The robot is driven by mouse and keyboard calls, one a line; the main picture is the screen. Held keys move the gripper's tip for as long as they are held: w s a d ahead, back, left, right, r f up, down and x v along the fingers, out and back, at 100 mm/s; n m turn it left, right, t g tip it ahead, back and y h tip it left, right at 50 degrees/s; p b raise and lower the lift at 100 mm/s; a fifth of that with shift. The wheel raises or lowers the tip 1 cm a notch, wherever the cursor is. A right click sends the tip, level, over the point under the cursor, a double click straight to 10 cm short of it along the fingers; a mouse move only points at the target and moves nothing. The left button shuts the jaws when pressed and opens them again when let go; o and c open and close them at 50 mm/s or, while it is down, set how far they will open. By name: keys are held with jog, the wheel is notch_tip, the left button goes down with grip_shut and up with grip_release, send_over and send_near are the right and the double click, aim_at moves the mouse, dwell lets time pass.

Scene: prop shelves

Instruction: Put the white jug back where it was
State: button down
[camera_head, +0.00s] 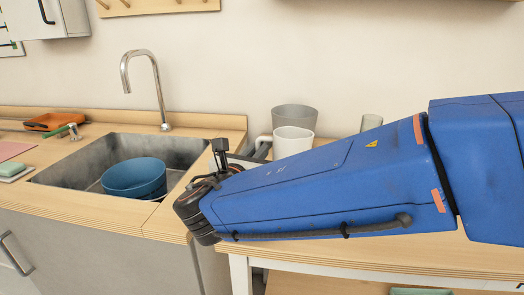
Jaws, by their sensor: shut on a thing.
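The white jug (293,140) stands upright in the camera_head view, behind my blue forearm, which hides its lower part. Its handle side faces left. My gripper (259,153) is at the jug's left side, shut on the jug. The fingertips are mostly hidden by my arm and wrist, and I cannot see whether the jug's base touches the counter.
A grey container (296,116) stands right behind the jug. A greenish glass (371,122) is to the right. The sink (80,166) with blue bowls (135,177) and a tall faucet (157,88) lies left.

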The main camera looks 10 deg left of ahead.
jog(key=shift+f, duration=0.5)
jog(key=c, duration=1.8)
grip_release()
jog(key=shift+c, duration=0.2)
jog(key=shift+s, duration=0.1)
jog(key=s, duration=0.4)
jog(key=s+a, duration=0.1)
jog(key=s, duration=0.6)
jog(key=shift+s+a+f, duration=0.1)
jog(key=shift+s+a, duration=0.25)
